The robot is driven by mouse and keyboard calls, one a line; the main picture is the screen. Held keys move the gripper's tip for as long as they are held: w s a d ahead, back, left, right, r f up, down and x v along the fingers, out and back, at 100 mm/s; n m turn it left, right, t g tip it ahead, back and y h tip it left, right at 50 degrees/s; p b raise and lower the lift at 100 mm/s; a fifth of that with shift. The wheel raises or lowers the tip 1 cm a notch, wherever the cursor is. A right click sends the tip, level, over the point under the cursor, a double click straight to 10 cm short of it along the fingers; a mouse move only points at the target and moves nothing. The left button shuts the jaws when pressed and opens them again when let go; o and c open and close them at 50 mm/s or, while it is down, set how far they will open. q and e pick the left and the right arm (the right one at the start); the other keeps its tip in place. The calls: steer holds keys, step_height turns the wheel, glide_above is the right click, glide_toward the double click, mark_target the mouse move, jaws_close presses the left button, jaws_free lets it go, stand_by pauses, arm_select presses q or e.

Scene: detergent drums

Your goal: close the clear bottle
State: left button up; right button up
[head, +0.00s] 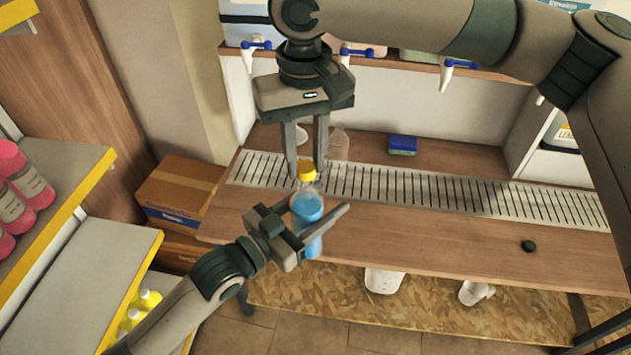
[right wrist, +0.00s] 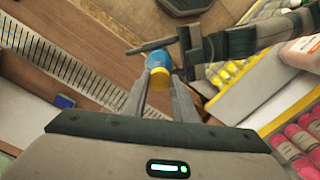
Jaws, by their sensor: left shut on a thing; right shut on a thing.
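The clear bottle (head: 306,210) holds blue liquid and is held above the front edge of the wooden counter, roughly upright. My left gripper (head: 318,222) is shut around its body. A yellow cap (head: 306,171) is at the bottle's mouth, and my right gripper (head: 306,170) is shut on it from above. In the right wrist view the yellow cap (right wrist: 160,76) sits between my right fingertips, with the blue bottle (right wrist: 157,60) beyond it. I cannot tell whether the cap is fully seated.
The counter (head: 420,235) has a slotted drain grate (head: 430,187). A clear empty bottle (head: 338,146) stands behind my right gripper. A blue sponge-like block (head: 402,145) lies at the back, and a small black object (head: 528,246) lies at right. Drum taps (head: 446,72) hang above.

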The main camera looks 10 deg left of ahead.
mark_target(304, 166)
steer(key=shift+f, duration=0.15)
stand_by(0.4)
steer(key=shift+f, duration=0.75)
steer(key=shift+f, duration=0.55)
stand_by(0.5)
steer(key=m, duration=0.9)
steer(key=shift+m, duration=0.3)
steer(key=m, duration=0.9)
steer(key=shift+a+m, duration=0.1)
steer(key=shift+m, duration=0.3)
